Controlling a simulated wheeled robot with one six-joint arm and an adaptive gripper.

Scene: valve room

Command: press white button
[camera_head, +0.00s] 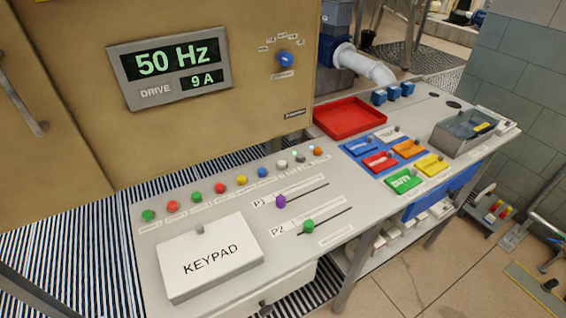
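The white button (282,164) stands in the row of coloured round buttons along the back of the grey console (340,248). It looks off-white or light grey and sits just right of the blue button (263,171). Further left in the row are a yellow button (241,179), a red button (219,187) and more red and green ones. Small knobs or switches, one orange (317,151), stand to its right. Nothing covers the white button. My gripper is not in view.
A raised KEYPAD cover (209,257) stands at the console's front left. A purple slider (280,201) and a green slider (309,226) lie in front of the buttons. A red tray (349,118) is behind right. The drive cabinet (190,120) rises behind the row.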

